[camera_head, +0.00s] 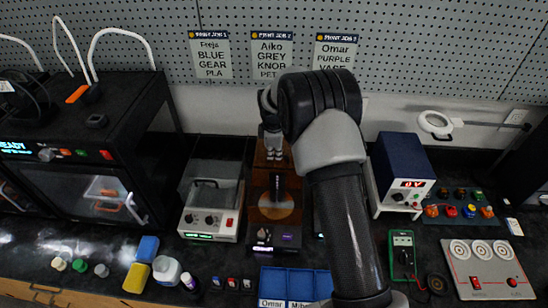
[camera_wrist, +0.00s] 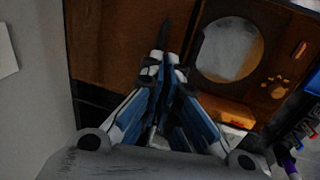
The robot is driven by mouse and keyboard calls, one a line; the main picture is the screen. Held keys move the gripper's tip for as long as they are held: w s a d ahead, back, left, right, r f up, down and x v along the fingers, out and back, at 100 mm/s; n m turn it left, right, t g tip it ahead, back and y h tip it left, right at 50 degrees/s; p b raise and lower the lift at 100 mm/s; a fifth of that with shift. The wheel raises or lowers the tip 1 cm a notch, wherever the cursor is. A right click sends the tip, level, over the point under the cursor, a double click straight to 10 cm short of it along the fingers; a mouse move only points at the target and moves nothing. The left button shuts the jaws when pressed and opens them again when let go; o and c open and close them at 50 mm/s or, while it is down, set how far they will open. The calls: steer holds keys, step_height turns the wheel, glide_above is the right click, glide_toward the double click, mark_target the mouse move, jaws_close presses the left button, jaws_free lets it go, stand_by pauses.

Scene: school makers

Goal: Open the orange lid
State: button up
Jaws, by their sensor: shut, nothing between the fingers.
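The orange-brown see-through lid (camera_head: 260,182) is on a dark box-shaped machine (camera_head: 286,238) at the middle of the bench. A round disc (camera_head: 276,206) shows in its lower part. In the wrist view the orange-brown surface (camera_wrist: 115,45) fills the upper middle, with a pale round shape (camera_wrist: 230,48) to the right. My gripper (camera_head: 273,152) is at the far, upper part of the machine, partly hidden by my wrist. Its fingers (camera_wrist: 160,62) are shut and empty in the wrist view, in front of the orange-brown surface. I cannot tell whether they touch the lid, or how far it is raised.
A grey machine (camera_head: 211,200) stands close on the left, and a black printer (camera_head: 85,150) is farther left. A blue power supply (camera_head: 403,165) stands to the right of my arm. Blue trays (camera_head: 287,282) lie in front. A pegboard wall (camera_head: 420,45) rises behind.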

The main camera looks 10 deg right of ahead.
steer(key=o, duration=0.5)
steer(key=shift+s+f, duration=0.2)
steer(key=shift+s, duration=0.05)
steer(key=shift+o, duration=0.2)
steer(key=shift+s+a+r+p, duration=0.1)
steer(key=shift+r+p, duration=0.55)
steer(key=shift+r, duration=0.4)
steer(key=shift+s+a+r+p, duration=0.1)
steer(key=shift+r+p, duration=0.5)
steer(key=shift+r, duration=0.45)
steer(key=s+r+p, duration=0.3)
steer(key=r+p, duration=0.6)
steer(key=r, duration=0.6)
steer(key=shift+a+r, duration=0.35)
steer(key=shift+a, duration=0.1)
steer(key=shift+p, duration=0.3)
step_height(320, 180, up, 12)
steer(key=s, duration=0.2)
steer(key=shift+a, duration=0.35)
